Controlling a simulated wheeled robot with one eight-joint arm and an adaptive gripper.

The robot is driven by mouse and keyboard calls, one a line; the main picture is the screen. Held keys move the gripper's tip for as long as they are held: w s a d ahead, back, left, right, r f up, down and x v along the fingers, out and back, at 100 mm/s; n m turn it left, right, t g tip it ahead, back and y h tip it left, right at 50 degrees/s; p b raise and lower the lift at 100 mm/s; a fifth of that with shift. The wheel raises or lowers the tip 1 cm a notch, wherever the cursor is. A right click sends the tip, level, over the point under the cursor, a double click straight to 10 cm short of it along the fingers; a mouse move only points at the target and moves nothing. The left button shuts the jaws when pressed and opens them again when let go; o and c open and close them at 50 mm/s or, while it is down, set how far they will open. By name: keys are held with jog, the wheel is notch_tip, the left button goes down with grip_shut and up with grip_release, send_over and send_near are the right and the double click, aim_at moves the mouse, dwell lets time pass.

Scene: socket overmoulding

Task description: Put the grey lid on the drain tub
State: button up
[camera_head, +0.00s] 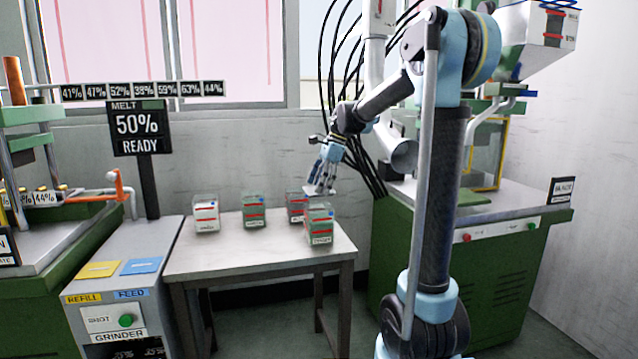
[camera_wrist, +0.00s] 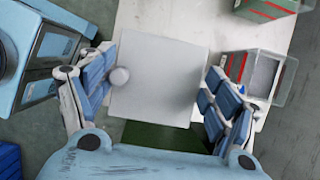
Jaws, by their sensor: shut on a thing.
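My gripper (camera_head: 326,178) is over the right part of the table, above the tubs. It is shut on the grey lid (camera_head: 321,190), a flat pale square plate. In the wrist view my gripper (camera_wrist: 162,72) has its blue fingers at opposite sides of the lid (camera_wrist: 165,95). A pale round knob shows by the left finger. The front right tub (camera_head: 320,229) and the tub behind it (camera_head: 296,210) stand below and close by. I cannot read which is the drain tub. In the wrist view an open tub (camera_wrist: 266,76) lies right of the lid, apart from it.
A white-fronted tub (camera_head: 206,215) and a green tub (camera_head: 254,211) stand further left on the table (camera_head: 225,262). The grinder (camera_head: 125,290) is at the left, a green machine cabinet (camera_head: 470,265) at the right. Black cables (camera_head: 350,80) hang behind my arm.

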jog(key=shift+w, duration=0.3)
jog(key=shift+f, duration=0.1)
jog(key=shift+f, duration=2.75)
jog(key=o, duration=1)
jog(key=shift+o, duration=0.2)
